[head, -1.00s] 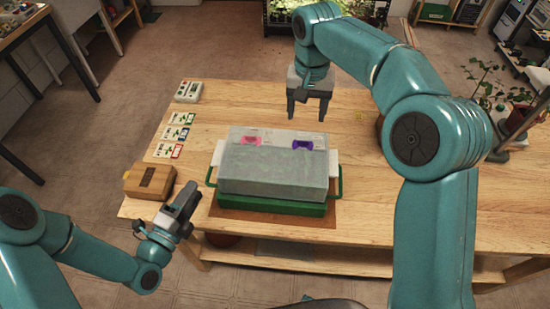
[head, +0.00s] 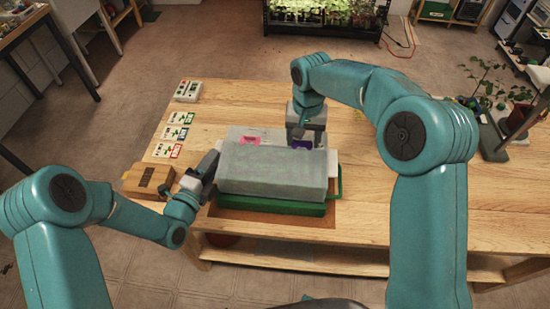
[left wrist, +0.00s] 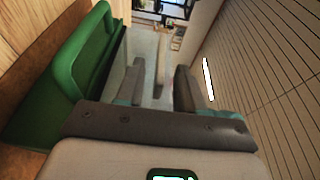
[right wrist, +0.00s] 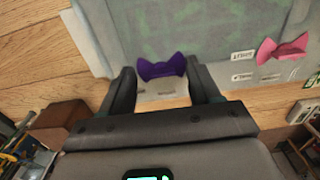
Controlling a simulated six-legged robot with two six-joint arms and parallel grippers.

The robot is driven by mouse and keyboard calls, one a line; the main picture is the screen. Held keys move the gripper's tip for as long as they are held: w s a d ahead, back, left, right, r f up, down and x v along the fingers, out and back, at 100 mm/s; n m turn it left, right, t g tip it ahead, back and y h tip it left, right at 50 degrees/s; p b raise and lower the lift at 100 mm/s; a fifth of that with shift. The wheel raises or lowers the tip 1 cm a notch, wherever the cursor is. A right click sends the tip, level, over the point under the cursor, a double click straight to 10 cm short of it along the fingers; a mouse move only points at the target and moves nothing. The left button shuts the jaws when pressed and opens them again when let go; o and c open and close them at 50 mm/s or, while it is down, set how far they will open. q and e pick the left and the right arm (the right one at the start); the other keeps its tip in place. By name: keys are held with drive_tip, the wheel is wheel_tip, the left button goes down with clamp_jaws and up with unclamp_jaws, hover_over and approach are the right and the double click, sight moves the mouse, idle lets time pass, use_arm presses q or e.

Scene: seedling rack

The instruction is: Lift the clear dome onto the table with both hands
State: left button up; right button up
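The dome (head: 270,175), a cloudy grey box, sits on a green tray (head: 262,208) on the table. A pale tab (head: 333,160) sticks out at its right end. A purple bow (right wrist: 162,67) and a pink bow (right wrist: 283,47) mark its far side. My left gripper (head: 209,164) is at the dome's left end, fingers open, with a pale tab (left wrist: 161,65) between them in the left wrist view; contact cannot be told. My right gripper (head: 303,140) is open at the far right, over the purple bow; its fingers straddle the bow in the right wrist view.
A brown box (head: 148,181) stands left of the dome, close to my left arm. Several seed cards (head: 174,133) and a small device (head: 188,91) lie at the table's left edge. A plant (head: 492,90) stands at the right.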

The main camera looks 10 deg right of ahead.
use_arm(q)
drive_tip(key=c, duration=0.5)
use_arm(e)
drive_tip(key=c, duration=0.5)
use_arm(q)
clamp_jaws()
use_arm(e)
drive_tip(key=c, duration=0.5)
use_arm(q)
drive_tip(key=shift+a, duration=0.1)
use_arm(e)
drive_tip(key=shift+a, duration=0.1)
clamp_jaws()
drive_tip(key=shift+r, duration=0.15)
